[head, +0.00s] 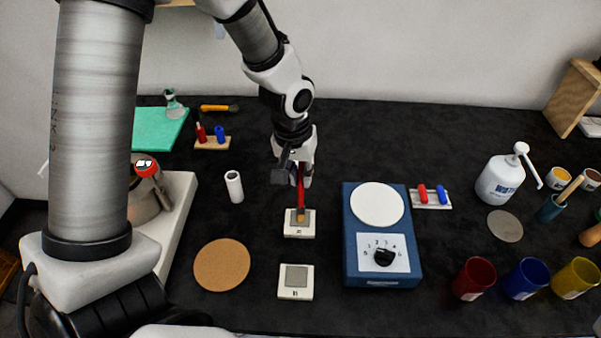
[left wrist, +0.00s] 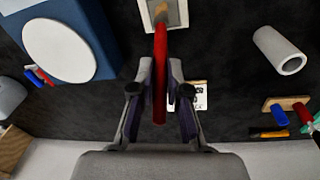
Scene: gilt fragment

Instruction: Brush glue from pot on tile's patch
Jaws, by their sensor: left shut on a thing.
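My left gripper (head: 299,172) is shut on a red-handled brush (head: 300,194), which also shows between the fingers in the left wrist view (left wrist: 160,75). The brush points down, its tan bristles over the grey patch of the farther tile (head: 290,231). I cannot tell whether they touch it. This tile also shows in the left wrist view (left wrist: 177,14). A second tile (head: 295,294) with a grey patch lies nearer. A small pale labelled thing (left wrist: 201,103) is partly hidden behind a finger; I cannot tell whether it is the glue pot. My right gripper is out of view.
A blue hotplate (head: 355,262) stands right of the tiles, a cork disc (head: 222,265) left. A white tube (head: 234,186) stands behind the disc. Red (head: 474,279), blue (head: 527,279) and yellow cups are front right, a white pump bottle (head: 497,181) behind them.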

